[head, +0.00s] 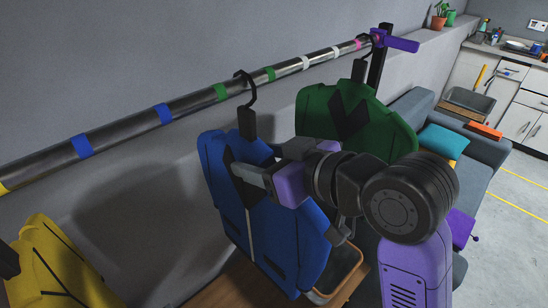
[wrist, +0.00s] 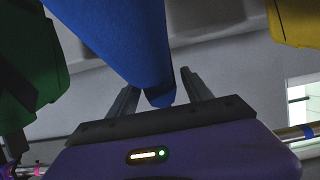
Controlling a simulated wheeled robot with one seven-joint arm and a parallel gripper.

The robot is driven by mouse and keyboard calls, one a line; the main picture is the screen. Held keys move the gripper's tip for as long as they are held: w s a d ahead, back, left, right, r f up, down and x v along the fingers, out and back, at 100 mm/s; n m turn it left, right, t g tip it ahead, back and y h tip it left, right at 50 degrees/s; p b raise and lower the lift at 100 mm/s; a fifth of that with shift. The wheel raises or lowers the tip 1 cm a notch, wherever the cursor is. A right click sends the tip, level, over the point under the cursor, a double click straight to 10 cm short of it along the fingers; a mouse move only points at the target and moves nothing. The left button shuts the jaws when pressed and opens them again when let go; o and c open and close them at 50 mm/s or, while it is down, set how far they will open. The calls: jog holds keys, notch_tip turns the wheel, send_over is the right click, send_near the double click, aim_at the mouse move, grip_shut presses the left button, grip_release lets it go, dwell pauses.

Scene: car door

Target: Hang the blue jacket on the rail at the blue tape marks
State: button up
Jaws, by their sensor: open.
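The blue jacket (head: 285,240) is on a black hanger whose hook (head: 245,88) appears to sit over the rail (head: 120,130), between the two green tape marks. The blue tape marks (head: 82,146) are on the rail to the left of the hook. My gripper (head: 245,173) is at the upper front of the jacket, just below the hanger's block. It is open in the wrist view (wrist: 158,95), where blue cloth (wrist: 125,45) shows in front of and between the fingers. I cannot tell whether the fingers touch it.
A green jacket (head: 340,105) hangs to the right, near the purple rail end (head: 400,43). A yellow jacket (head: 50,265) is at the lower left. A wooden bench (head: 235,285) and a grey sofa (head: 405,105) are below. The rail between the yellow and blue jackets is clear.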

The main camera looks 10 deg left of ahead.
jog(key=shift+w+a+f, duration=0.1)
jog(key=shift+a, duration=0.1)
grip_shut()
dwell(0.4)
jog(key=shift+r+p, duration=0.4)
jog(key=shift+p, duration=0.05)
jog(key=shift+f, duration=0.15)
